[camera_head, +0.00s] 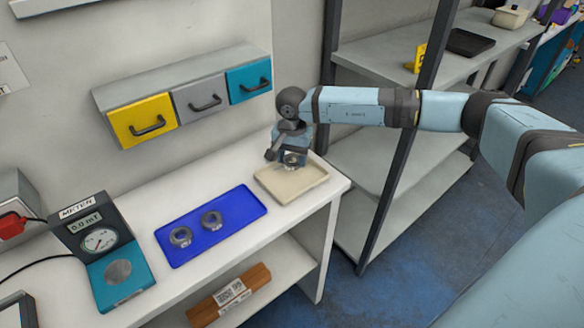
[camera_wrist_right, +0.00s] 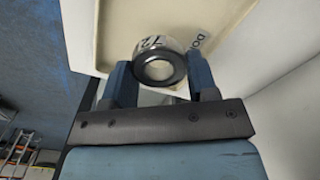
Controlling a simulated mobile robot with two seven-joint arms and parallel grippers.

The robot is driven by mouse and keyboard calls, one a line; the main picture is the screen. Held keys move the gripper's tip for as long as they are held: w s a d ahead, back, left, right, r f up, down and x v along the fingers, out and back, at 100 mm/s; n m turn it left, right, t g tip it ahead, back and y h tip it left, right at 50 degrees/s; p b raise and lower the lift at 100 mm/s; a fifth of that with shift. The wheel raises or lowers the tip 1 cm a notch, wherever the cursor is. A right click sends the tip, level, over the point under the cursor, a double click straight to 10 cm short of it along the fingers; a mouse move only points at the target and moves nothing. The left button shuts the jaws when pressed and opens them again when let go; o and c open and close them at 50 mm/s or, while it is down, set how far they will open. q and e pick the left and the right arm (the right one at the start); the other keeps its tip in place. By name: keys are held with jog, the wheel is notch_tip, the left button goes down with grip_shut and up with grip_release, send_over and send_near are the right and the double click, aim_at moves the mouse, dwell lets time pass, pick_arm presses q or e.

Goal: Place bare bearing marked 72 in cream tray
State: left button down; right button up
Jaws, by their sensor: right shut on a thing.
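The bare bearing (camera_head: 292,158) is a grey metal ring with a dark inner ring. In the right wrist view the bearing (camera_wrist_right: 160,67) shows a marking that looks like 72 on its rim. My right gripper (camera_head: 290,160) is shut on it, one finger on each side. The cream tray (camera_head: 310,186) is a shallow tray at the right end of the white counter, and it fills much of the right wrist view (camera_wrist_right: 205,14). The bearing is over the tray; I cannot tell whether it touches the tray floor. My left gripper is out of view.
A blue tray (camera_head: 218,238) with two bearings (camera_head: 180,236) lies left of the cream tray. A teal meter (camera_head: 108,262) stands further left. Drawers (camera_head: 190,97) hang on the wall behind. A dark-framed shelf rack (camera_head: 405,160) stands right of the counter.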

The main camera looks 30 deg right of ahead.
aim_at(292, 176)
notch_tip(292, 176, down, 4)
jog(key=shift+f, duration=0.2)
jog(key=shift+f, duration=0.25)
jog(key=o, duration=1.1)
jog(key=shift+c, duration=0.2)
jog(key=shift+r, duration=0.1)
